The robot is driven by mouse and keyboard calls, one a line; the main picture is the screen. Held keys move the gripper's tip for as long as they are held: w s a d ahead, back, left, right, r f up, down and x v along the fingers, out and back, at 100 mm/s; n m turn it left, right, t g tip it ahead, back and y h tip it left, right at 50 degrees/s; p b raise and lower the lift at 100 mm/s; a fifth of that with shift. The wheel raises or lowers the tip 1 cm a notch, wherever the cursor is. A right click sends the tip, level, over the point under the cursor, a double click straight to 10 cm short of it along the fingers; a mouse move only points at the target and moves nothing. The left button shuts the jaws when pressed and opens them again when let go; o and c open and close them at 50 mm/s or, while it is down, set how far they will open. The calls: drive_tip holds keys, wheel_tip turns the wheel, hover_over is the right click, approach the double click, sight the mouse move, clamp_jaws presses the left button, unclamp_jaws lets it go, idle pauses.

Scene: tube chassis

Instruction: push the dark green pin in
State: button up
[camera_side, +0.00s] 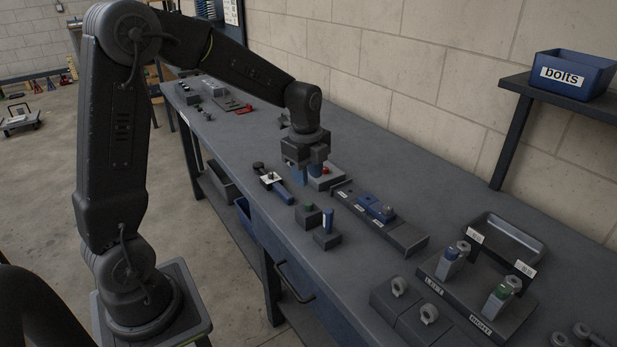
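The dark green pin (309,206) shows as a small green top on a dark block (308,217) near the front edge of the bench. Only a short length of it stands out above the block. My gripper (308,174) hangs pointing down, above and behind that block, apart from the pin. Its two blue-tipped fingers look spread, with nothing visible between them. How far the pin sits in its hole is too small to tell.
A block with an upright blue cylinder (328,222) stands right beside the pin's block. A grey box with a red button (325,170) is close behind my gripper. A blue-handled tool (275,186) lies to the left. A long dark rail (385,222) lies to the right.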

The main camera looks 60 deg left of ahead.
sight(308, 203)
drive_tip(key=f, duration=0.1)
drive_tip(key=w+a+f+m, duration=0.1)
drive_tip(key=a+f+m, duration=0.1)
drive_tip(key=shift+w+g, duration=0.25)
drive_tip(key=shift+g, duration=0.05)
drive_tip(key=shift+d+f, duration=0.1)
drive_tip(key=shift+f, duration=3.3)
clamp_jaws()
